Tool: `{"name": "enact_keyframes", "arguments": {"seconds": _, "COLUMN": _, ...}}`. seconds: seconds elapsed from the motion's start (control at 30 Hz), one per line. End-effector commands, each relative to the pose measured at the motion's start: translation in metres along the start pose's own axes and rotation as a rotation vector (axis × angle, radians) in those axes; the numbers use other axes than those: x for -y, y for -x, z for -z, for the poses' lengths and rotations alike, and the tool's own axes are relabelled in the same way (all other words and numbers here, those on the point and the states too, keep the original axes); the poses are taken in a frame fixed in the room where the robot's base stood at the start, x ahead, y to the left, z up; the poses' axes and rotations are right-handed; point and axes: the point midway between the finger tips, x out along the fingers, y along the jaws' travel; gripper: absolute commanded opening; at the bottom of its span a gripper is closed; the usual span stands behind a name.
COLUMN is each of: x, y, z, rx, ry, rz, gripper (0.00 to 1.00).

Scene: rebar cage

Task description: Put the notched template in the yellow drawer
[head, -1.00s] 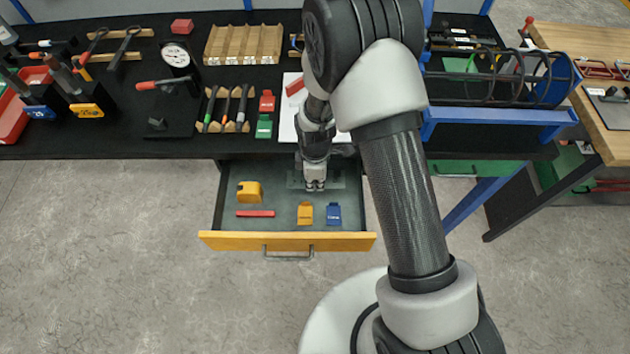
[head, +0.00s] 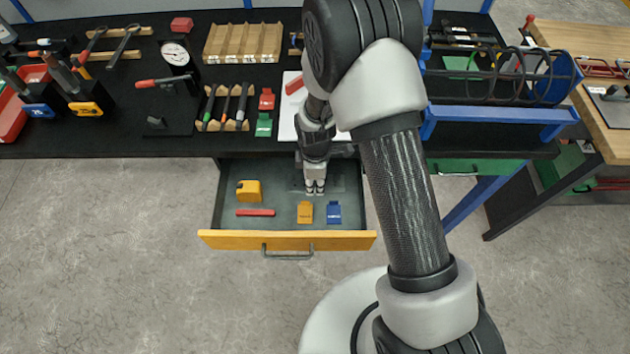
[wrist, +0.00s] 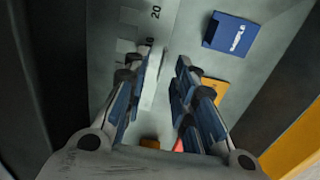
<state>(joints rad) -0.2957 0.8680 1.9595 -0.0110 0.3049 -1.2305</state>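The yellow-fronted drawer (head: 230,240) is pulled open below the bench. The notched template, a thin grey plate with printed numbers and square notches, appears to lie on the drawer floor under my gripper; part of it shows in the wrist view (wrist: 151,27). In the head view it barely stands out from the grey floor. My gripper (head: 315,190) is inside the drawer, towards its back. In the wrist view its fingers (wrist: 164,58) are apart, with a light upright strip between them. The fingers hide part of the plate.
The drawer also holds a yellow tape measure (head: 249,190), a red bar (head: 255,212), a yellow tag (head: 305,212) and a blue tag (head: 334,213). The black bench edge (head: 120,152) overhangs the drawer's back.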

Motion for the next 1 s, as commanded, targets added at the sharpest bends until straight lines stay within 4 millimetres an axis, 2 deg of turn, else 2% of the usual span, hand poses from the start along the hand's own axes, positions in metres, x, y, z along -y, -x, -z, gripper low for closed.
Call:
{"name": "enact_keyframes", "arguments": {"seconds": 0.17, "x": -0.001, "y": 0.022, "z": 0.000, "rx": -0.001, "ry": 0.000, "rz": -0.003, "gripper": 0.25}}
{"name": "enact_keyframes", "arguments": {"seconds": 0.4, "x": -0.001, "y": 0.078, "z": 0.001, "rx": -0.002, "ry": 0.000, "rz": -0.004, "gripper": 0.25}}
{"name": "enact_keyframes", "arguments": {"seconds": 0.6, "x": -0.001, "y": 0.114, "z": 0.000, "rx": -0.001, "ry": 0.000, "rz": -0.002, "gripper": 0.25}}
{"name": "enact_keyframes", "arguments": {"seconds": 0.73, "x": 0.000, "y": 0.127, "z": 0.000, "rx": 0.000, "ry": 0.000, "rz": -0.001, "gripper": 0.25}}
{"name": "enact_keyframes", "arguments": {"seconds": 1.0, "x": 0.000, "y": 0.135, "z": -0.001, "rx": -0.001, "ry": -0.008, "rz": -0.003, "gripper": 0.25}}
